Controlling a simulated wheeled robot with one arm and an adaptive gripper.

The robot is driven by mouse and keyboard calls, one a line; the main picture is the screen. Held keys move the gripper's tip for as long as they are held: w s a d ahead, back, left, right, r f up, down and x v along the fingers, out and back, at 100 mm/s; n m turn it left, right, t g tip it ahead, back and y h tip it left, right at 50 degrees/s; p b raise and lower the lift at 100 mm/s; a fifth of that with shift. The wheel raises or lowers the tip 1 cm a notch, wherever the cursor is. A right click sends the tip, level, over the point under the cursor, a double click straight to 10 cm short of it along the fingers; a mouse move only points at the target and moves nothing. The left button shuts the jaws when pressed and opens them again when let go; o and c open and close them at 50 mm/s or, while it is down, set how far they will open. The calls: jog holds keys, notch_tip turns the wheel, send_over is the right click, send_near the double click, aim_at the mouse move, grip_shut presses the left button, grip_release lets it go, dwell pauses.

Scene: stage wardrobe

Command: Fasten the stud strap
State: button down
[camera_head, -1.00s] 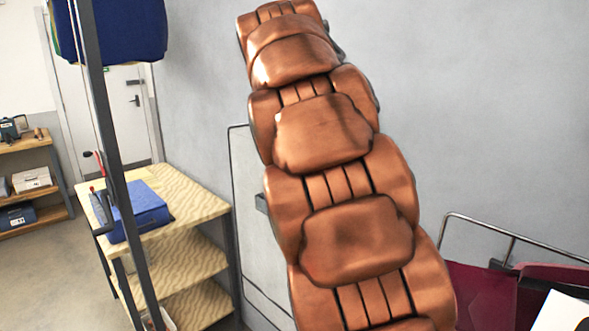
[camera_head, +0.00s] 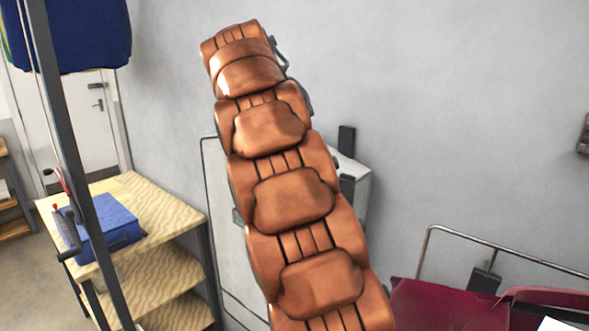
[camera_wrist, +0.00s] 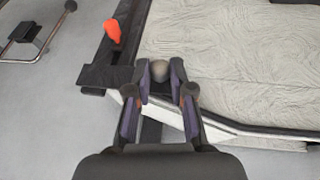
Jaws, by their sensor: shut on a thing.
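In the wrist view my gripper (camera_wrist: 160,88) is shut on a small rounded grey-beige piece (camera_wrist: 158,70); I cannot tell whether this is the stud. A flat dark strap-like piece (camera_wrist: 108,76) lies just left of the fingers, with an orange-red tab (camera_wrist: 113,31) above it. Behind the fingers is a pale surface with a wavy grain (camera_wrist: 235,55) and a dark edge. The fingers hide part of the held piece and of the dark piece. My gripper is not seen in the head view, and no strap can be made out there.
A tall tilted brown padded segmented object (camera_head: 292,198) fills the middle of the head view. A wooden shelf unit (camera_head: 165,222) with a blue box (camera_head: 108,230) stands left, behind a dark post (camera_head: 62,130). A maroon item (camera_head: 430,305) and a metal rail (camera_head: 520,258) are right.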

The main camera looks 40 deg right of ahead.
dwell(0.4)
jog(key=c, duration=1.2)
grip_release()
jog(key=shift+d, duration=0.1)
jog(key=shift+o, duration=0.9)
jog(key=shift+f, duration=0.1)
